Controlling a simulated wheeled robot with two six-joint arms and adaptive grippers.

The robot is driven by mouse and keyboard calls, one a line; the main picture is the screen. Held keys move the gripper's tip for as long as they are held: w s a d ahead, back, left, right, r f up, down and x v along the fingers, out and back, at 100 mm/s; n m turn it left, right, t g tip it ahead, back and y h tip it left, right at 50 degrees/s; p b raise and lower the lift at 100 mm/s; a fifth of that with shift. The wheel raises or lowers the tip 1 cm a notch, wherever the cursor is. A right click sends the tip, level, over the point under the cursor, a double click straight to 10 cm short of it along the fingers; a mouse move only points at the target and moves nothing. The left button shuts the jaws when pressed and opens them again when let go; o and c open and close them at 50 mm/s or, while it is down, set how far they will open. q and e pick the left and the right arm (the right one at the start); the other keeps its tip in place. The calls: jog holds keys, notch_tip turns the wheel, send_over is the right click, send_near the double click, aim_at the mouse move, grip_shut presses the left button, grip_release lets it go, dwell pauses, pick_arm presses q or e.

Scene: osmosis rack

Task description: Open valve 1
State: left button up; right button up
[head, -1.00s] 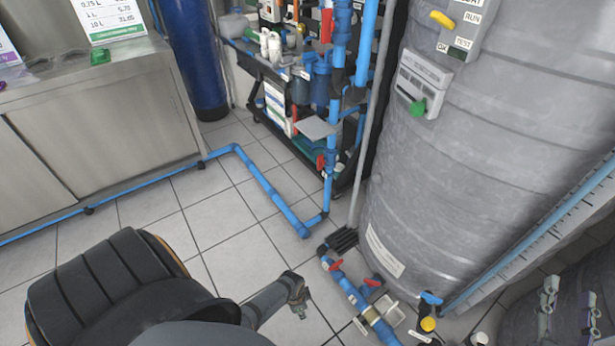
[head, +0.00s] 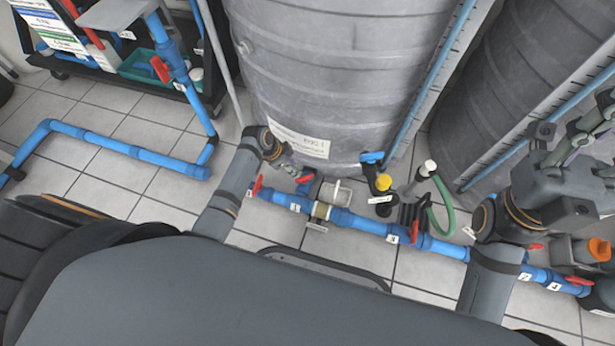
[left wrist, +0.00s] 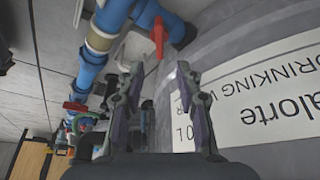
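A blue pipe (head: 355,222) with several red valve handles runs along the floor before the grey tank. A label reading 1 is on it near a red handle (head: 305,180); another red handle (head: 257,186) stands further left. My left gripper (head: 297,171) is low by the tank, close to the handle near label 1. In the left wrist view my left gripper (left wrist: 159,72) is open and empty, with a red handle (left wrist: 158,37) just beyond and between its fingertips, apart from them. My right gripper (head: 577,128) is at the upper right, fingers apart, nothing seen in it.
The labelled grey tank (head: 320,75) stands close behind the left gripper. A black-and-blue fitting with a yellow cap (head: 383,182) and a green hose (head: 440,207) stand right of the label-1 handle. More red handles (head: 415,232) follow along the pipe.

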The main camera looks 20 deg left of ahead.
aim_at(304, 177)
pick_arm(q)
jog(key=b+x, duration=0.6)
jog(key=x, duration=0.3)
jog(key=shift+s+f+b, duration=0.1)
jog(key=shift+f+b, duration=0.15)
jog(key=shift+b, duration=0.05)
jog(key=shift+d+f+b, duration=0.15)
jog(key=shift+f+b, duration=0.15)
jog(key=shift+f, duration=0.1)
grip_shut()
